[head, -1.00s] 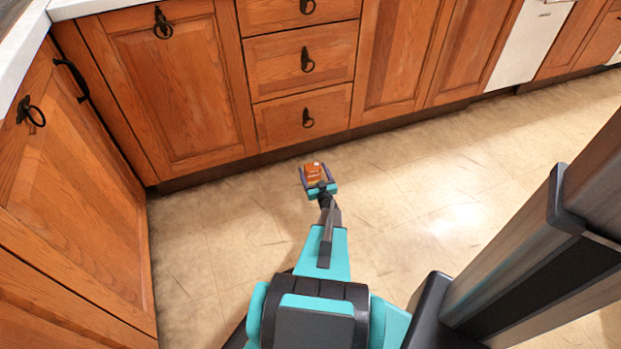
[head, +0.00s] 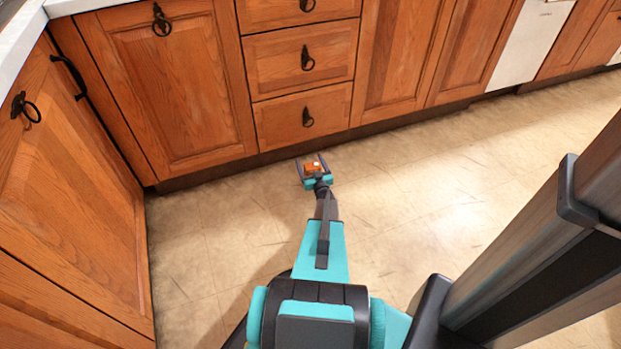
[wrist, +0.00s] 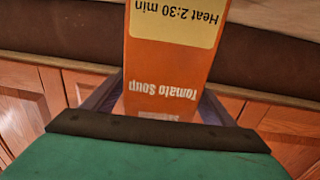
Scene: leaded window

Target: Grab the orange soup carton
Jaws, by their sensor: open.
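The orange soup carton (head: 313,168) is on or near the floor close to the drawer cabinet in the head view. In the wrist view the carton (wrist: 165,75) fills the middle, with "Tomato Soup" and a yellow "Heat 2:30 min" label upside down. My gripper (head: 312,162) has its fingers apart, one on each side of the carton. In the wrist view the fingers of my gripper (wrist: 158,105) show only partly, at the carton's left and right sides. I cannot tell whether either finger touches it.
Wooden drawers (head: 303,104) and cabinet doors (head: 180,95) stand just behind the carton. Another wooden cabinet (head: 70,180) closes off the left side. The tiled floor (head: 450,190) to the right is clear.

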